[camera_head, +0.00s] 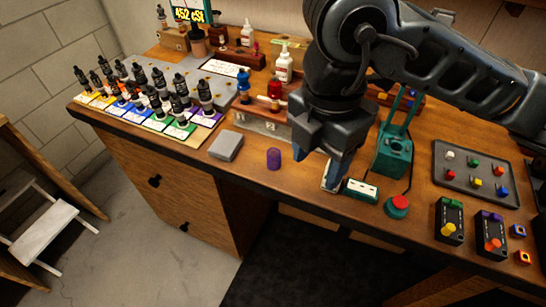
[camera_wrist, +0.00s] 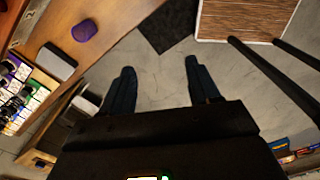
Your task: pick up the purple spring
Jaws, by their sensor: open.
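The purple spring (camera_head: 273,158) is a small purple cylinder standing on the wooden workbench near its front edge, right of a grey block. In the wrist view the purple spring (camera_wrist: 84,30) shows at the upper left, beyond my left finger and apart from it. My gripper (camera_head: 330,178) is to the right of the spring in the head view, close to the bench's front edge. In the wrist view my gripper (camera_wrist: 160,85) has its two fingers spread wide with only floor between them. It is open and empty.
The grey block (camera_head: 226,146) lies left of the spring. A white-topped box (camera_head: 360,190), a red button (camera_head: 398,205) and a green stand (camera_head: 393,152) are right of my gripper. Dropper bottles stand on coloured cards (camera_head: 165,122) at left. Bare wood surrounds the spring.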

